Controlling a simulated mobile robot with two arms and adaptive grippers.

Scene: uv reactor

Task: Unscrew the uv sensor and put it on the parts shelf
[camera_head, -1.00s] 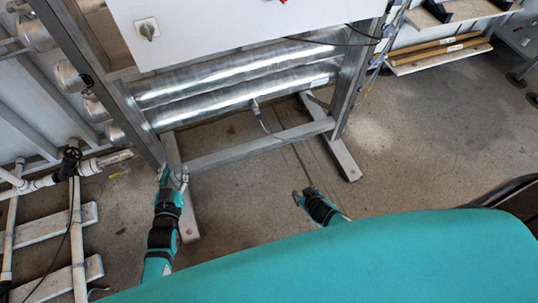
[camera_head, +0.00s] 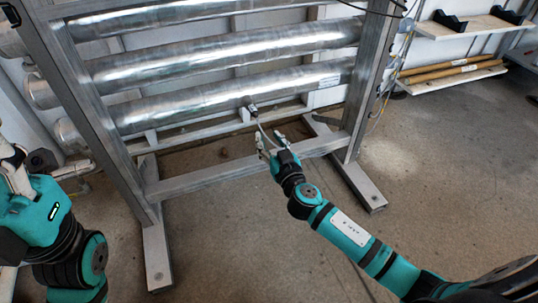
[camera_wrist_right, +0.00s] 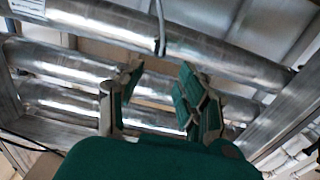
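The uv sensor (camera_head: 252,108) is a small dark fitting with a grey cable on the underside of the lowest steel tube (camera_head: 190,108). The wrist view shows it (camera_wrist_right: 161,45) on the tube above the fingertips. My right gripper (camera_head: 270,146) is open and empty, just below and to the right of the sensor, apart from it; its spread fingers also show in the wrist view (camera_wrist_right: 158,84). My left gripper (camera_head: 12,160) is partly cut off at the left edge, and its fingers are unclear. A white shelf (camera_head: 440,31) at the upper right carries black holders.
A steel frame (camera_head: 100,115) carries the tubes; its crossbar (camera_head: 225,178) runs close beneath my right gripper. Its feet (camera_head: 358,185) stand on the floor. A lower shelf (camera_head: 490,72) holds brown rods. The floor right of the frame is clear.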

